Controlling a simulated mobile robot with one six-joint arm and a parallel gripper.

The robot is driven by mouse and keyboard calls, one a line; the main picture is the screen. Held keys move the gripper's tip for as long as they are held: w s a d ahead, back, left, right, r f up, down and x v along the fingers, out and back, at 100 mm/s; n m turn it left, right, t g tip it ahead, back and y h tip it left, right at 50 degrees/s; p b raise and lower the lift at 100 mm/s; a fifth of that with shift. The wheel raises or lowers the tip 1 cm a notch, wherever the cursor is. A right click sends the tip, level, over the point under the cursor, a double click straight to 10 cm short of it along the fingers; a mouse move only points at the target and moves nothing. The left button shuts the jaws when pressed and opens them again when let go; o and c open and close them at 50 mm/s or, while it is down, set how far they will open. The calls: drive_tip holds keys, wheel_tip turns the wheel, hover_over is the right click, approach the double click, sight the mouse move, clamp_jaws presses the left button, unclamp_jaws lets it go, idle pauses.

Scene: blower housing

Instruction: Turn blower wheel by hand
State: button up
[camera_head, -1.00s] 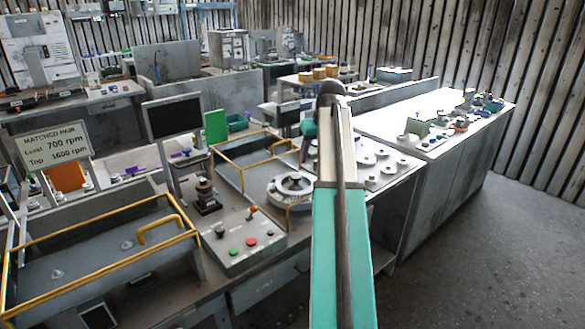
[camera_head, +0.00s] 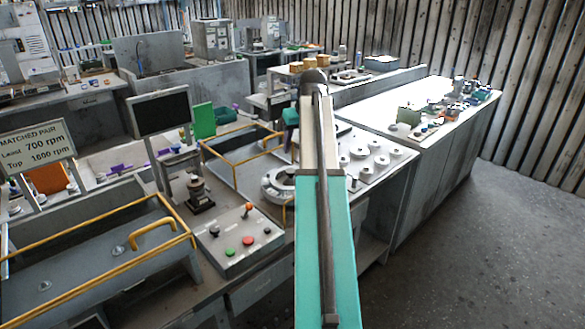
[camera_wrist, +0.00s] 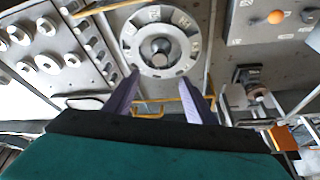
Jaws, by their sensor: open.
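A round grey wheel with slots around its rim and a dark central hub, which I take as the blower wheel (camera_wrist: 160,40), lies at the top middle of the wrist view. In the head view the wheel (camera_head: 277,186) sits on the bench, partly hidden by my arm. My gripper (camera_wrist: 160,88) is open and empty. Its two purple-grey fingers point toward the wheel's near side, with a wide gap between them. I cannot tell how far they are from the wheel. My gripper is hidden in the head view.
A plate of round parts (camera_head: 372,155) lies to the right. A monitor (camera_head: 160,112) stands behind. Open floor is at right.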

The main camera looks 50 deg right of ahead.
sight(291, 171)
drive_tip(key=shift+p+x, duration=1.6)
drive_tip(key=shift+x, duration=5.1)
clamp_jaws()
